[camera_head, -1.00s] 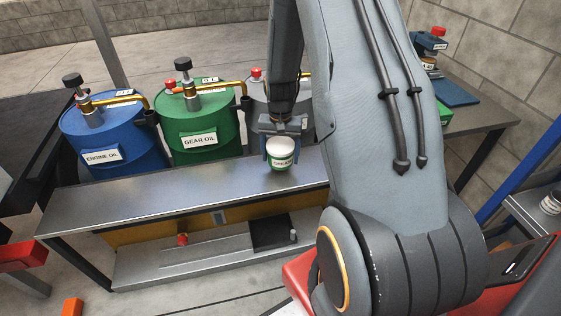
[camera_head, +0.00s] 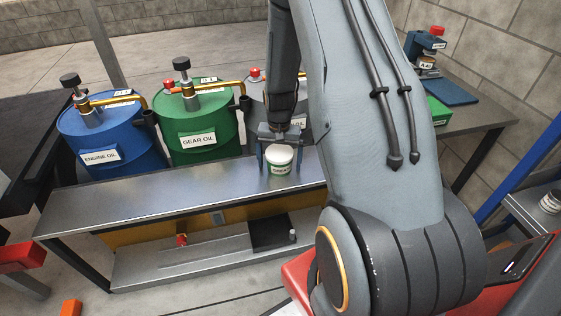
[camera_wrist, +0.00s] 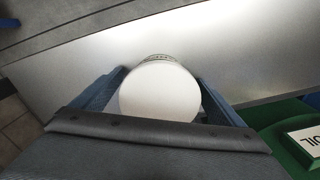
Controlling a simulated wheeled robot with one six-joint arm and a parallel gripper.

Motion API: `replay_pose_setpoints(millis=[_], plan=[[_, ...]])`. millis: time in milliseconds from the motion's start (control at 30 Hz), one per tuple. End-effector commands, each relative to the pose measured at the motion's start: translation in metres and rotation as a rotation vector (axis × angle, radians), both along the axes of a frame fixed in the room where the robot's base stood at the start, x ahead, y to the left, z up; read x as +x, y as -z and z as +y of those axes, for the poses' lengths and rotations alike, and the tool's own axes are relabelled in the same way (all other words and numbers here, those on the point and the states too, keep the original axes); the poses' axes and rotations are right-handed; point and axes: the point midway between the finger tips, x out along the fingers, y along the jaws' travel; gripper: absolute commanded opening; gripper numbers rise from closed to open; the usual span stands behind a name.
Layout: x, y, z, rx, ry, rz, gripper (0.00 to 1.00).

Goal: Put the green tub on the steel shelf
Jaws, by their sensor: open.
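The green tub (camera_head: 279,160) has a white lid and a green and white label. It stands upright on the steel shelf (camera_head: 150,195) in front of the drums. Its white lid (camera_wrist: 160,92) fills the middle of the wrist view. My gripper (camera_head: 278,156) is open around the tub, with one blue finger on each side. In the wrist view a narrow gap shows beside the lid at the fingers, and I cannot tell whether they touch its sides. The tub's underside is hidden.
A blue engine oil drum (camera_head: 112,138), a green gear oil drum (camera_head: 200,128) and a partly hidden grey drum (camera_head: 256,92) stand behind the shelf. A workbench (camera_head: 470,118) with a blue mat is at the right. The shelf's left part is clear.

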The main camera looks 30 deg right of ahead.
Motion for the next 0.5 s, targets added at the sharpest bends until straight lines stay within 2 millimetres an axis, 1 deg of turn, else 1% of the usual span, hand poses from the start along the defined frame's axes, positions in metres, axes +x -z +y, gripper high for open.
replay_pose_setpoints(millis=[167,267,500], plan=[[0.001,-0.012,0.0,-0.001,0.0,-0.003,0.93],[0.001,-0.029,0.0,-0.002,0.0,-0.004,0.93],[0.001,-0.079,0.0,-0.002,0.0,-0.004,0.93]])
